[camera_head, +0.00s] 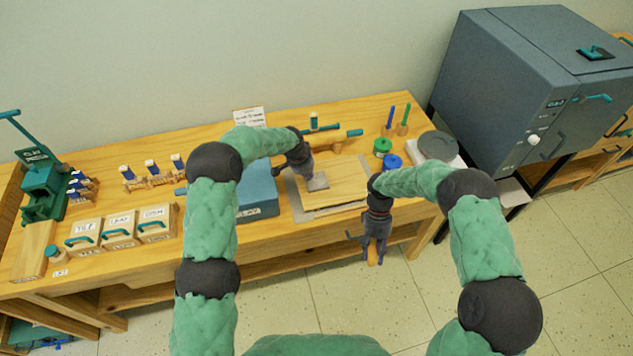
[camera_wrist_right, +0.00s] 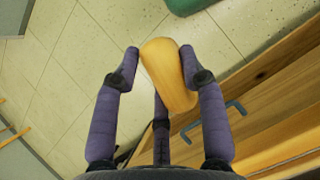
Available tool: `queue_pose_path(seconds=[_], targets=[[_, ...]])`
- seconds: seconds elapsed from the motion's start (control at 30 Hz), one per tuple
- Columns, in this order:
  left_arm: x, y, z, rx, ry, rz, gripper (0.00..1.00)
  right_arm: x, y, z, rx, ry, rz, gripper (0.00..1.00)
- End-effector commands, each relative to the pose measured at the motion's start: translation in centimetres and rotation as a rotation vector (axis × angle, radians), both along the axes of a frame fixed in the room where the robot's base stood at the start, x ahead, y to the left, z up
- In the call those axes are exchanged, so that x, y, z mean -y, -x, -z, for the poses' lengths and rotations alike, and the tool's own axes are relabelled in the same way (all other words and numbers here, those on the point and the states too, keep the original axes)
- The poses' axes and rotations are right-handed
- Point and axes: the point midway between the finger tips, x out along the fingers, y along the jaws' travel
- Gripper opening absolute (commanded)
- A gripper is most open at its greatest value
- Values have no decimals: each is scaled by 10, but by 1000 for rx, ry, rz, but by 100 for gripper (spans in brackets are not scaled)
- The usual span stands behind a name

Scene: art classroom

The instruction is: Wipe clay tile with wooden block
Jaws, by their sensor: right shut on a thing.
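A small grey piece, which looks like the clay tile (camera_head: 317,183), is at the tip of my left gripper (camera_head: 308,176), over a pale wooden board (camera_head: 345,178) on the table. Whether the left fingers grip it or only touch it, I cannot tell. My right gripper (camera_head: 372,250) points down just in front of the table's front edge. It is shut on a rounded, orange-yellow wooden block (camera_wrist_right: 165,72). The lower end of the block also shows in the head view (camera_head: 373,262). The block is apart from the tile.
A grey mat (camera_head: 296,202) lies under the board. A blue box (camera_head: 258,203) stands left of it. Green and blue jars (camera_head: 390,161) and a grey disc (camera_head: 437,145) are at the right. A rolling pin (camera_head: 325,134) lies behind. A large kiln (camera_head: 510,80) stands beyond the right end.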

Motion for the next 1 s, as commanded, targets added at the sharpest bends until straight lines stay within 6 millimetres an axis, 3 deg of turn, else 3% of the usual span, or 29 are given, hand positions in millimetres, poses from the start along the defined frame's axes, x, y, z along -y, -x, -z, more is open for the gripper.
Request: queue_pose_path(seconds=[0.73, 1.0], targets=[[0, 0, 10, 0, 0, 0, 0, 0, 0, 8, 0, 0, 0, 16], [0, 0, -4, 1, 0, 0, 0, 0, 0, 2, 0, 0, 0, 16]])
